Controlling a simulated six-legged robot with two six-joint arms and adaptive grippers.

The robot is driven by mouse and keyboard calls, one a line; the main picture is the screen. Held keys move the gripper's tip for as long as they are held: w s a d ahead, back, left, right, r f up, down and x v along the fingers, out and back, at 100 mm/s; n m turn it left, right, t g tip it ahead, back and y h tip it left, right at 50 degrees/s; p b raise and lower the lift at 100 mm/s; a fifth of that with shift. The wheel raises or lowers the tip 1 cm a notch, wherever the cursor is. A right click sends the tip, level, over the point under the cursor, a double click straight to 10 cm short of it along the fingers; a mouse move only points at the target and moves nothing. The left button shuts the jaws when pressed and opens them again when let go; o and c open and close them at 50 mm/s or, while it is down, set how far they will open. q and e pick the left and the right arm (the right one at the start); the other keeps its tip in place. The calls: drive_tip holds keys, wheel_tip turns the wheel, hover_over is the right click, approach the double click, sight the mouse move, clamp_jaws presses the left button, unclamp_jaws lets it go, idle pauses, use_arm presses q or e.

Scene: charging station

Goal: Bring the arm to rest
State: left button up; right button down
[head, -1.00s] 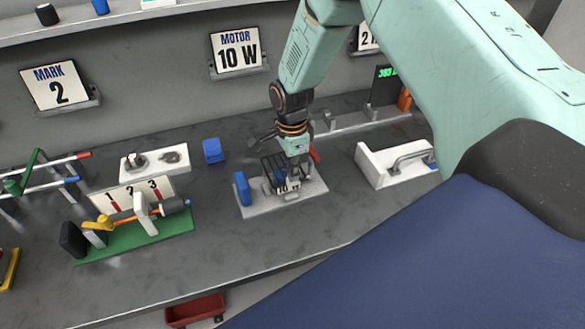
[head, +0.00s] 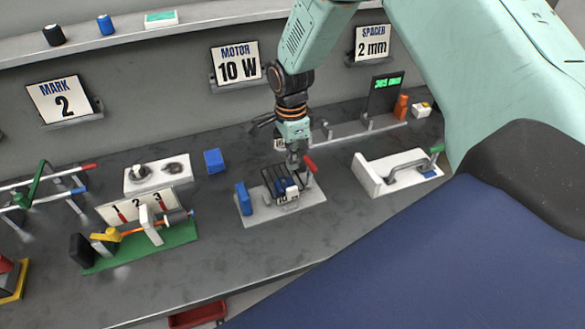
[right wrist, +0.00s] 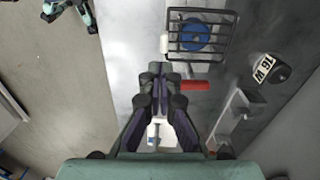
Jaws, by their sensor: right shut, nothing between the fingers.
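In the head view my right arm reaches down from the top, and its gripper (head: 296,160) is just behind and above a grey fixture plate (head: 307,205). In the right wrist view the fingers of this gripper (right wrist: 161,100) are together with nothing between them. The fixture carries a black barred cage (head: 275,183), a blue block (head: 243,198) and a red handle (head: 310,163). The red handle (right wrist: 196,85) is close to the fingertips in the wrist view, and I cannot tell whether they touch. My left gripper does not show in the head view.
A blue block (head: 214,160), a white block (head: 157,176) and a green-based fixture (head: 160,240) are to the left. A rail with a display (head: 384,95) is behind. The front bench strip is clear.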

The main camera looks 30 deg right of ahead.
wheel_tip(320, 180, up, 6)
drive_tip(key=shift+b, duration=0.3)
drive_tip(key=s+a+f+n, duration=0.55)
drive_tip(key=s+f, duration=0.25)
drive_tip(key=f, duration=0.3)
drive_tip(key=s+a+f+n, duration=0.1)
drive_tip(key=s+f+n, duration=0.3)
drive_tip(key=s+n, duration=0.55)
drive_tip(key=s+a+f+n, duration=0.1)
drive_tip(key=s+f+n, duration=0.25)
drive_tip(key=s, duration=1.15)
wheel_tip(320, 180, down, 22)
drive_tip(key=n+b, duration=0.1)
drive_tip(key=b, duration=2)
drive_tip(key=shift+w+a+r+b, duration=0.15)
drive_tip(key=shift+w+b, duration=0.1)
drive_tip(key=shift+b, duration=0.15)
